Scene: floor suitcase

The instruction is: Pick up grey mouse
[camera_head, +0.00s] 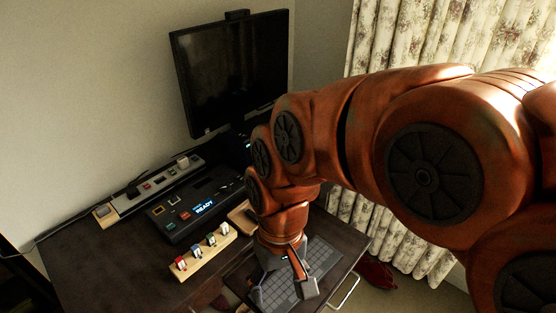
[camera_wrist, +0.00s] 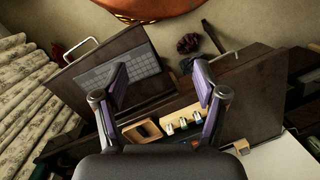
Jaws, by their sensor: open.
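I cannot make out the grey mouse in either view; my arm and gripper may hide it. My gripper (camera_wrist: 161,78) is open and empty, its two purple-padded fingers spread apart in the wrist view. In the head view my gripper (camera_head: 282,288) points down over the pulled-out tray at the desk's front. A grey keyboard (camera_head: 323,257) lies on that tray, partly behind my gripper. In the wrist view the keyboard (camera_wrist: 140,61) is beyond my left finger, which overlaps part of it.
A wooden block with several coloured switches (camera_head: 192,260), a black console reading READY (camera_head: 190,213), a power strip (camera_head: 150,190) and a monitor (camera_head: 235,70) stand on the desk. A small tan open box (camera_wrist: 142,131) sits near the tray. A metal handle (camera_head: 346,291) juts from the tray.

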